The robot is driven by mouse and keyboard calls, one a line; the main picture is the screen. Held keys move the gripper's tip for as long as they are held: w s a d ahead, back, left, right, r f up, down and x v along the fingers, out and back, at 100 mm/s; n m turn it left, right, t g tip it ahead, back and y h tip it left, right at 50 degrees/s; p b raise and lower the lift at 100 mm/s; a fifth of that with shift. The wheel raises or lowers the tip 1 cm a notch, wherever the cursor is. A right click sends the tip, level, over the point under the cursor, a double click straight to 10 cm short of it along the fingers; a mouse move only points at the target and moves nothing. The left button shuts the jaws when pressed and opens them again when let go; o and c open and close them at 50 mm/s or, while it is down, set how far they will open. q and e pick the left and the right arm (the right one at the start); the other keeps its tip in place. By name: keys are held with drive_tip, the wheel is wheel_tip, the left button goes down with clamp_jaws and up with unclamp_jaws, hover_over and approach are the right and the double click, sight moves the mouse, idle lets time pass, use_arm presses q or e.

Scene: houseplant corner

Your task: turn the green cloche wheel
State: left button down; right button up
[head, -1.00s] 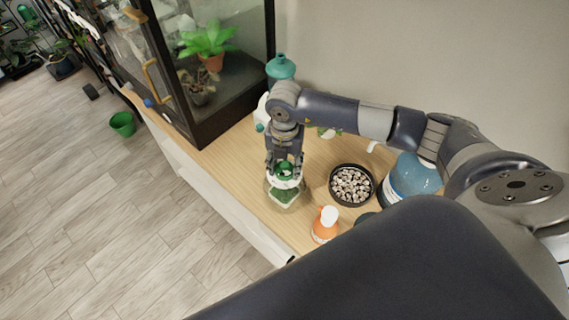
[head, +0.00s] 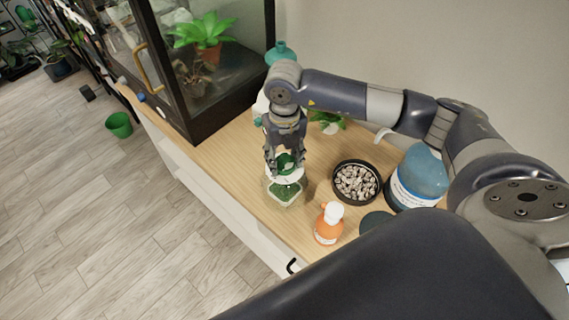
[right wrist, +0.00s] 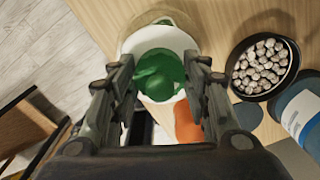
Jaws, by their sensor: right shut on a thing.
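The green wheel (head: 286,163) sits on a white collar on top of the small clear cloche (head: 285,192), which has green matter inside and stands near the front edge of the wooden top. In the right wrist view the wheel (right wrist: 158,74) shows as a green disc inside the white ring. My right gripper (head: 285,168) points down from above, shut on the wheel, with a finger on each side. Its fingers hide part of the wheel's rim. My left gripper is out of view.
A black bowl of pebbles (head: 357,182) is right of the cloche. An orange bottle (head: 328,226) with a white top stands in front, and a large blue bottle (head: 417,178) farther right. A glass terrarium cabinet (head: 235,85) stands behind left.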

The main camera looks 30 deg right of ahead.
drive_tip(key=shift+n+b, duration=1.35)
drive_tip(key=shift+n, duration=0.25)
drive_tip(key=shift+r, duration=0.1)
drive_tip(key=o, duration=1.1)
drive_tip(key=shift+c, duration=0.2)
wheel_tip(320, 180, up, 12)
